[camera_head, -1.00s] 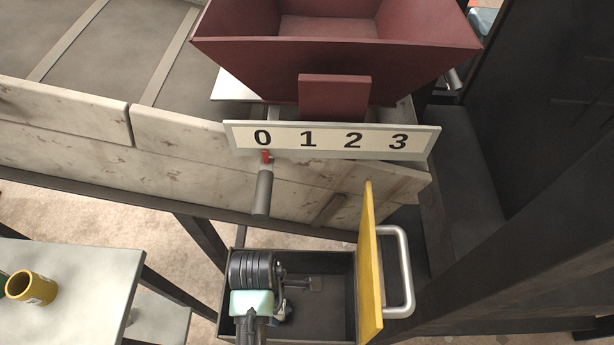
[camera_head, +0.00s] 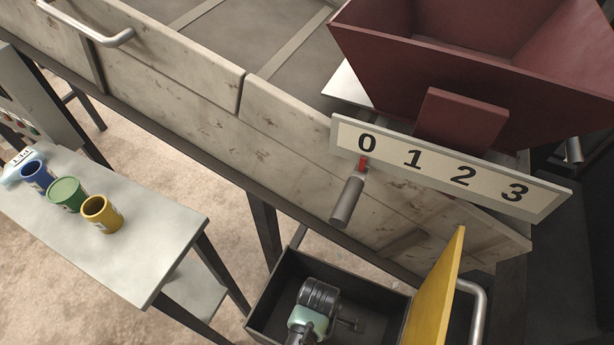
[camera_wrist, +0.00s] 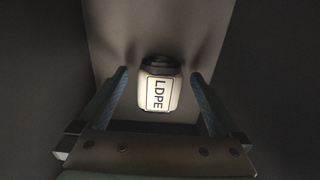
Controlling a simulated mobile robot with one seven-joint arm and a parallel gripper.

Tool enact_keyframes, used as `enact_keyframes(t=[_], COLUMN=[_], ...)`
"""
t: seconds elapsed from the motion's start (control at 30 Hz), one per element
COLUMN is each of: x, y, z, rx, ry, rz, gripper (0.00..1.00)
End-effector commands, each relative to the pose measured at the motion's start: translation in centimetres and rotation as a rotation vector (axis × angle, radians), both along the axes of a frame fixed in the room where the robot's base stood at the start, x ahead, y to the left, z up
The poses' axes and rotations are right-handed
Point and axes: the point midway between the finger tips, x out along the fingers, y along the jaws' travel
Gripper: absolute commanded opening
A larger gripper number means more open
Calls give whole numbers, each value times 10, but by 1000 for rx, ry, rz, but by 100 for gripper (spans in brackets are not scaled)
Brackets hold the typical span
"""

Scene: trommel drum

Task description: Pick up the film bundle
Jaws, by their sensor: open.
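The film bundle (camera_wrist: 160,92) shows in the wrist view as a small pale bundle with a dark band at its top and an "LDPE" label. It lies on the floor of the dark open box (camera_head: 377,298). My gripper (camera_wrist: 158,74) is open, with one blue-padded finger on each side of the bundle and visible gaps between. In the head view my gripper (camera_head: 350,324) is inside the box, and my own wrist covers part of it. I cannot make out the bundle in the head view.
Box walls stand close around my gripper. A yellow panel (camera_head: 436,290) with a metal handle (camera_head: 478,310) stands at the box's right. Above are a grey rod (camera_head: 347,200), a numbered plate (camera_head: 440,175) and a red hopper (camera_head: 440,75). Blue, green and yellow cups stand on a side table (camera_head: 150,240).

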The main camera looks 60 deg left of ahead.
Motion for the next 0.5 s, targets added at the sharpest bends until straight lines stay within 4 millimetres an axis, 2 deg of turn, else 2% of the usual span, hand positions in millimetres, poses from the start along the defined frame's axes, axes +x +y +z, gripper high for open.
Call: enact_keyframes(t=[0.03, 0.1, 0.33, 0.37, 0.5], x=[-1, -1, -1, -1, -1], y=[0, 0, 0, 0, 0], z=[-8, -11, -12, -12, -11], rx=[-2, -1, 0, 0, 0], ry=[3, 1, 0, 0, 0], rz=[1, 1, 1, 1, 1], gripper=[100, 100, 100, 96, 71])
